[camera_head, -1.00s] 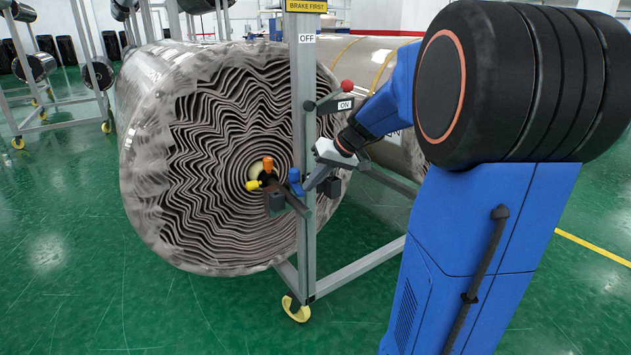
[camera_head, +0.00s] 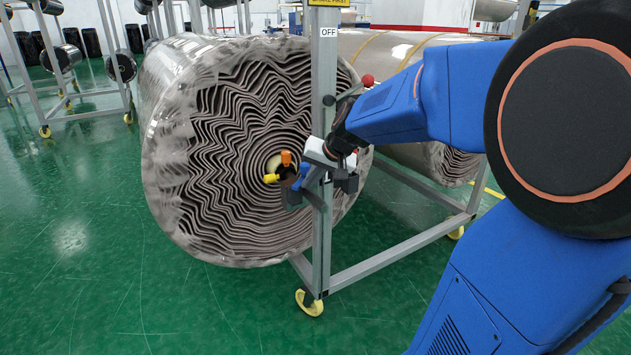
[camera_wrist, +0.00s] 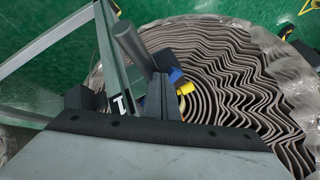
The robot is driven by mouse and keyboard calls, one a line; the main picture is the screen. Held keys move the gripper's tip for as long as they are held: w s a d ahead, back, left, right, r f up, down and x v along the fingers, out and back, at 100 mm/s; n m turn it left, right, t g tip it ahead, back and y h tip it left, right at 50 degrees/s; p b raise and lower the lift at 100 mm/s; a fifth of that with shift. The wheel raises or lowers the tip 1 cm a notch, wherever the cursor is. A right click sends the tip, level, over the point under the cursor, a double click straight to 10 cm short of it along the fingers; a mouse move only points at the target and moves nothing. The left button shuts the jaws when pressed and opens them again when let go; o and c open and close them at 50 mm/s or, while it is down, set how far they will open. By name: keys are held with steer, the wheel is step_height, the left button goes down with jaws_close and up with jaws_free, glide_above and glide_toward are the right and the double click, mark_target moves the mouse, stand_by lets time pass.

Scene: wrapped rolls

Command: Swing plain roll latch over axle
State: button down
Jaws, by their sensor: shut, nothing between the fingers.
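The plain roll (camera_head: 240,150), thick and wavy-layered in clear wrap, is on a grey stand. At its centre is the pale axle end, with an orange knob (camera_head: 286,158) and a yellow knob (camera_head: 270,178). A blue part (camera_head: 311,176) and dark brackets sit just right of these by the post; I cannot tell which part is the latch. My gripper (camera_head: 320,170) is in front of the post at this height, shut and empty, partly hiding the brackets. In the wrist view, my gripper (camera_wrist: 126,95) has a dark cylinder (camera_wrist: 133,48) ahead of it; the yellow knob (camera_wrist: 186,88) lies right.
The stand's upright post (camera_head: 323,240) bears an OFF label (camera_head: 328,32). A second roll with yellow bands (camera_head: 400,45) lies behind. Green floor at left front is clear.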

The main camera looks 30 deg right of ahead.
steer(key=shift+w+a, duration=0.2)
steer(key=shift+a, duration=0.25)
stand_by(0.6)
